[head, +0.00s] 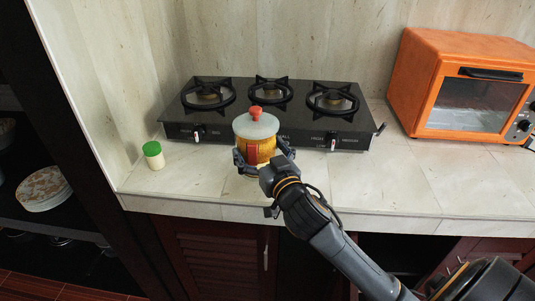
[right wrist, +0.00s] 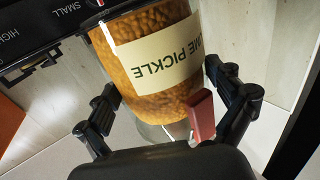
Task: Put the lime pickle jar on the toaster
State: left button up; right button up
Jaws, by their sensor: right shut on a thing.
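The lime pickle jar (head: 258,134) has a pale lid with a red knob and orange-brown contents. In the right wrist view the jar (right wrist: 150,55) fills the top middle, its label reading "...ME PICKLE" upside down. My right gripper (head: 262,158) is shut on the jar, with a finger on each side of it. It also shows in the right wrist view (right wrist: 165,112). The jar is in front of the stove; whether its base touches the counter is hard to tell. The orange toaster (head: 455,84) stands at the back right of the counter. My left gripper is not in view.
A black three-burner stove (head: 270,115) stands behind the jar. A small green-lidded jar (head: 153,154) is to the left. The stone counter (head: 430,185) is clear in front of the toaster.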

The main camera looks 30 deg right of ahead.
jog(key=w+f, duration=0.5)
jog(key=w, duration=0.1)
jog(key=shift+d+f+b, duration=0.15)
jog(key=shift+f+b, duration=0.15)
jog(key=shift+f, duration=0.05)
notch_tip(320, 180, down, 3)
jog(key=shift+w+f, duration=0.1)
jog(key=shift+f, duration=0.05)
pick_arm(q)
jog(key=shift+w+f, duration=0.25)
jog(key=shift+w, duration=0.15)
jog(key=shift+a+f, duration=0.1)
pick_arm(e)
jog(key=shift+f, duration=0.1)
jog(key=o, duration=1.5)
jog(key=shift+f, duration=0.3)
jog(key=shift+c, duration=0.2)
jog(key=shift+r, duration=0.1)
